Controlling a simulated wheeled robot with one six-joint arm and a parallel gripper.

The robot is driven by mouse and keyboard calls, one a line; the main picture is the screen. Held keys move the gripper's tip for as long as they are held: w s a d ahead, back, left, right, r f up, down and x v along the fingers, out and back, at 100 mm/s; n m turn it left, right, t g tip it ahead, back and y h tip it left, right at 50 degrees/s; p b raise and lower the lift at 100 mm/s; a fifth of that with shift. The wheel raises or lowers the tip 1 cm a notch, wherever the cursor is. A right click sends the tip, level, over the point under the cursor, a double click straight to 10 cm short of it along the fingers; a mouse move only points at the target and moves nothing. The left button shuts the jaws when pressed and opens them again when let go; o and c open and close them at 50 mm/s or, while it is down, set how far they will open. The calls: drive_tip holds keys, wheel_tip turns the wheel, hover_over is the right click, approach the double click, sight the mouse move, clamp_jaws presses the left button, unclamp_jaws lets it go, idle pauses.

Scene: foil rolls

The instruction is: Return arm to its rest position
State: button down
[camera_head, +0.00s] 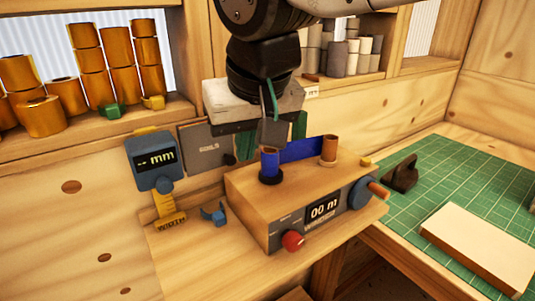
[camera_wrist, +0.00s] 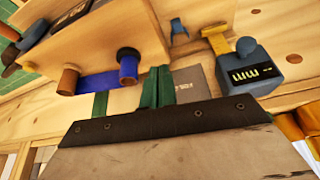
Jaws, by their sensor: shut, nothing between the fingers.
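My gripper (camera_head: 246,146) hangs above and behind the wooden winder box, with its green fingers shut and empty. They also show in the wrist view (camera_wrist: 157,88). The winder box (camera_head: 250,207) has a "00 m" display, a red knob (camera_head: 292,241) and a blue dial. On its top stand a blue spool (camera_head: 270,163) and a copper-brown spool (camera_head: 329,148), with blue foil (camera_head: 302,150) stretched between them. The fingers appear apart from the spools and foil. My arm's upper links run out of the picture at the top.
A blue-grey mm gauge (camera_head: 153,161) stands left of the winder, near a small blue clip (camera_head: 214,214). Copper rolls (camera_head: 86,62) and grey rolls (camera_head: 352,54) fill the shelves behind. A green mat (camera_head: 440,190) at right bears a pale block (camera_head: 482,247) and a dark tool (camera_head: 401,174).

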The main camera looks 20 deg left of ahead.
drive_tip(key=s+d+f+m+h, duration=0.1)
drive_tip(key=s+d+f+m, duration=0.1)
drive_tip(key=d, duration=1.1)
drive_tip(key=s+d+f+m+g+h, duration=0.1)
drive_tip(key=s+d+f+m, duration=0.2)
drive_tip(key=d, duration=1.1)
drive_tip(key=s+d+f+m+g+h, duration=0.1)
drive_tip(key=s+d+f+m, duration=0.2)
drive_tip(key=d, duration=1.1)
wheel_tip(320, 180, down, 3)
drive_tip(key=shift+s+d+f+m, duration=0.2)
drive_tip(key=shift+m, duration=0.1)
